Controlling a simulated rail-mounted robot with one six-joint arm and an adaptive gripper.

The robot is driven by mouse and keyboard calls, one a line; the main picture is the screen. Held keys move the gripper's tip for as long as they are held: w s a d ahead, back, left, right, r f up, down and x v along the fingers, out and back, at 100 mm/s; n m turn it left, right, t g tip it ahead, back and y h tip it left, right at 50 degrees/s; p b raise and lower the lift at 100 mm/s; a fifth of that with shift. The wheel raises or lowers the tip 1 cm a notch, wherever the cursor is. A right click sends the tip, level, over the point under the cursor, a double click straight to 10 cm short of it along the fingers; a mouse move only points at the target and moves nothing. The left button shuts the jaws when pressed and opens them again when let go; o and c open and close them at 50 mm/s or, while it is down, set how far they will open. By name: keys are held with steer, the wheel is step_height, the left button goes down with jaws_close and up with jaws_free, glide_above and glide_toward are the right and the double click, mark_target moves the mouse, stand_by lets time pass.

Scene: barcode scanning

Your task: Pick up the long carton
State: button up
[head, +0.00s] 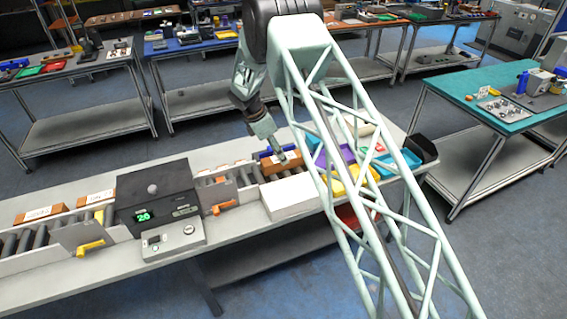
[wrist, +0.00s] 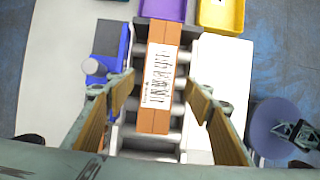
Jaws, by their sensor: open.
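The long carton (wrist: 157,112) is brown with a white label of black barcode lines and lies on metal rollers, its length running away from me in the wrist view. In the head view the carton (head: 284,166) lies on the right part of the roller conveyor, partly hidden by my arm's frame. My gripper (wrist: 165,95) is open, with one wood-coloured finger pad on each side of the carton and gaps between. In the head view my gripper (head: 281,157) is just above the carton. I cannot tell the exact height.
A white box (head: 288,197) stands right beside the rollers. A purple bin (wrist: 163,9) and a yellow bin (wrist: 221,14) stand beyond the carton. A blue object (wrist: 108,66) is to its left.

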steer(key=shift+p+x, duration=0.45)
steer(key=shift+x, duration=2.1)
steer(key=shift+w, duration=0.1)
steer(key=shift+c, duration=0.7)
steer(key=c, duration=1.1)
steer(key=shift+r, duration=0.2)
steer(key=shift+r+p, duration=0.45)
steer(key=shift+r, duration=1.15)
steer(key=s+a+b, duration=0.1)
steer(key=s, duration=0.4)
steer(key=s+a+r+b, duration=0.1)
steer(key=s+a, duration=0.1)
steer(key=s, duration=0.3)
steer(key=s+a+b, duration=0.1)
steer(key=s+a, duration=0.1)
steer(key=s, duration=0.3)
steer(key=shift+s+r, duration=0.1)
steer(key=shift+r, duration=0.1)
